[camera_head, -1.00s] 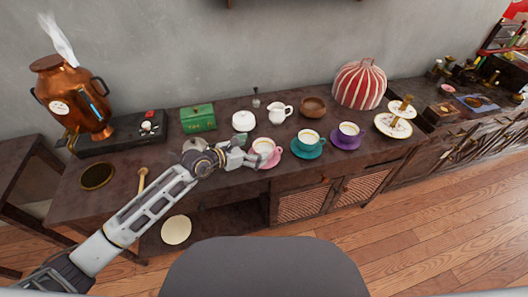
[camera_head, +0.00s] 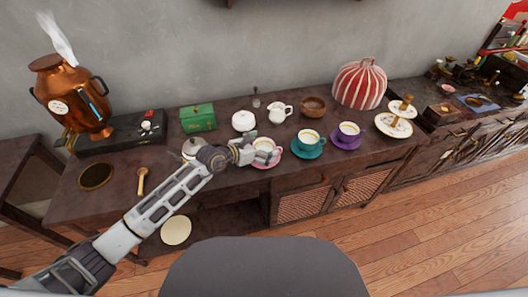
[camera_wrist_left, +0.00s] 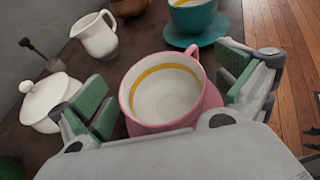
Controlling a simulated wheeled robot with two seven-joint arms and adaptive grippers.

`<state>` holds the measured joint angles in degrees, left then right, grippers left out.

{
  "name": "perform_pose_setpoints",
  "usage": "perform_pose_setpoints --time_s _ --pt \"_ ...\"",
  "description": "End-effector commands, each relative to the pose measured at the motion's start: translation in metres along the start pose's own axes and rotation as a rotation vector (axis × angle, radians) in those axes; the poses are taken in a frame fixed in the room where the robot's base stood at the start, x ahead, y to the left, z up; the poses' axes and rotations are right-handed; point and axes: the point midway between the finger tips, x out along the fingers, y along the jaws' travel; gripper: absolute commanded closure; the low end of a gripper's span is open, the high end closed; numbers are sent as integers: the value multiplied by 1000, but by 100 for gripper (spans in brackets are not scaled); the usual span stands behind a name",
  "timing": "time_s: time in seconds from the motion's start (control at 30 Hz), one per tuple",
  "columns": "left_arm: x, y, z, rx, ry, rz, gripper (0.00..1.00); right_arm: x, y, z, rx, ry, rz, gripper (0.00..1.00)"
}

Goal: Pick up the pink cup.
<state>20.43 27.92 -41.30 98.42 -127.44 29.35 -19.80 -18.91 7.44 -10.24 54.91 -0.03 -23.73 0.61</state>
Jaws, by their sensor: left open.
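The pink cup (camera_head: 263,146) stands on the counter in the head view, partly hidden by my left gripper (camera_head: 254,151). In the left wrist view the pink cup (camera_wrist_left: 165,95) is upright, with a yellow band inside its rim and its handle toward the upper right. My left gripper (camera_wrist_left: 168,95) is open, with one green-padded finger on each side of the cup. The cup lies between the fingers, with a visible gap to the right finger. Whether the left finger touches it I cannot tell. My right gripper is not in view.
A teal cup on its saucer (camera_head: 307,154) stands just right of the pink cup. A purple cup (camera_head: 347,131) is further right. A white sugar bowl (camera_head: 243,121) and a white creamer (camera_head: 279,112) stand behind. A silver lidded pot (camera_head: 192,148) is to the left.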

Motion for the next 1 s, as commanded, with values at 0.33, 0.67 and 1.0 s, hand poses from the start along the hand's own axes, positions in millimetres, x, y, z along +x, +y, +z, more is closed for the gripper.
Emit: perform_pose_setpoints --time_s 0.33,0.67,1.0 --pt "1 0 0 0 1 0 0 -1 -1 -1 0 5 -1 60" --pt "0 0 -1 -1 1 0 26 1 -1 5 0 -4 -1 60" --pt "0 0 0 -1 0 0 52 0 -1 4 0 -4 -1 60"
